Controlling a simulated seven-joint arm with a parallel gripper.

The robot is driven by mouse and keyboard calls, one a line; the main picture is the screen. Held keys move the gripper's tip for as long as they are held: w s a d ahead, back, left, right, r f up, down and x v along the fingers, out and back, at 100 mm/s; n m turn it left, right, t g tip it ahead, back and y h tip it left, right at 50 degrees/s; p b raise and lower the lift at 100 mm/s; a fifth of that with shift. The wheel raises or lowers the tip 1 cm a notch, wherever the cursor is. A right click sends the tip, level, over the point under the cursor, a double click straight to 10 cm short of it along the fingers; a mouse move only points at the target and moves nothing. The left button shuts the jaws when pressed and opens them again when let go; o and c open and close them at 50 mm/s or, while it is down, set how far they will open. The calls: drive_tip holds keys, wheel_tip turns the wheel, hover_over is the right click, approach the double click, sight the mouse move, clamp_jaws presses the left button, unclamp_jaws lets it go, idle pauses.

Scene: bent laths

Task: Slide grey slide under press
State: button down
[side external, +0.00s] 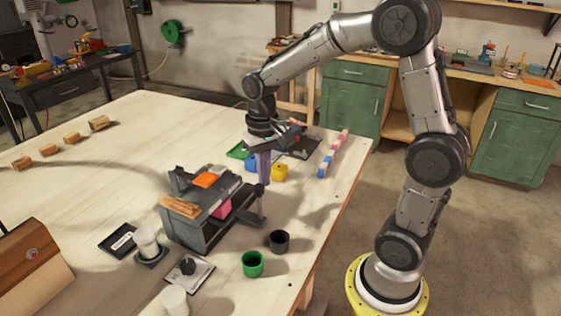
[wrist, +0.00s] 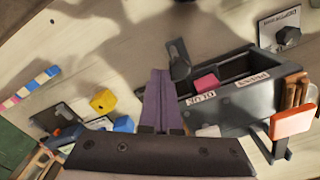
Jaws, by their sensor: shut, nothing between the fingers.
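A dark grey press housing (side external: 195,232) stands on the table; in the wrist view its labelled wall (wrist: 245,100) reads PRESS. A pink block (side external: 222,209) sits in the dark trough at its open side, and also shows in the wrist view (wrist: 207,82). The grey slide seems to be the part with an upright handle (side external: 261,204) at the trough's right end; that handle is a rounded dark post in the wrist view (wrist: 179,62). My gripper (side external: 264,182), with purple fingers, is shut and empty just above and beside this handle. I cannot tell whether they touch.
An orange plate (side external: 208,180) and wooden pieces (side external: 180,207) are on the press top. Yellow (side external: 279,172) and blue blocks lie behind my gripper. Green (side external: 252,264) and black (side external: 279,241) cups stand in front, near the table edge. A knob plate (side external: 188,268) lies front left.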

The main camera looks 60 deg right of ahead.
sight(257, 188)
drive_tip(key=a, duration=0.4)
drive_tip(key=shift+a, duration=0.35)
idle(0.8)
drive_tip(key=shift+d, duration=0.6)
drive_tip(key=shift+r, duration=3)
